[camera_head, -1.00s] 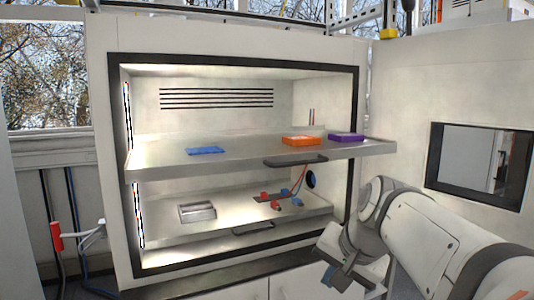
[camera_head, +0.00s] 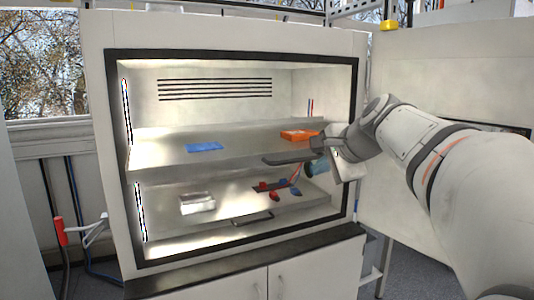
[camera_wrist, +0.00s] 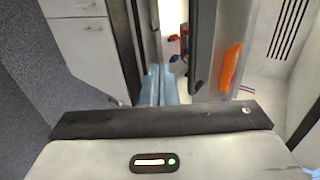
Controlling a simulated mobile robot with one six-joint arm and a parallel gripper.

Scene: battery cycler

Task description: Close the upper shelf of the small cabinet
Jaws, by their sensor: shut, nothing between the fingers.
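The upper shelf (camera_head: 165,156) of the small cabinet is pulled out of the frame in the head view. Its dark handle (camera_head: 285,159) is on the front edge. The shelf carries a blue tray (camera_head: 205,147) and an orange tray (camera_head: 299,135). My arm covers its right end. My gripper (camera_head: 318,168) is just right of the handle, near the shelf's front edge; contact cannot be told. In the wrist view the bluish fingers (camera_wrist: 158,85) are together and empty, beside a grey edge (camera_wrist: 202,45). The orange tray (camera_wrist: 231,68) shows beyond that edge.
The lower shelf (camera_head: 165,228) is below, with a metal box (camera_head: 197,203), red and blue parts and its own handle (camera_head: 253,219). A dark ledge (camera_head: 190,278) and white cupboard doors (camera_head: 300,285) lie under the opening. The open door (camera_head: 385,215) stands at right.

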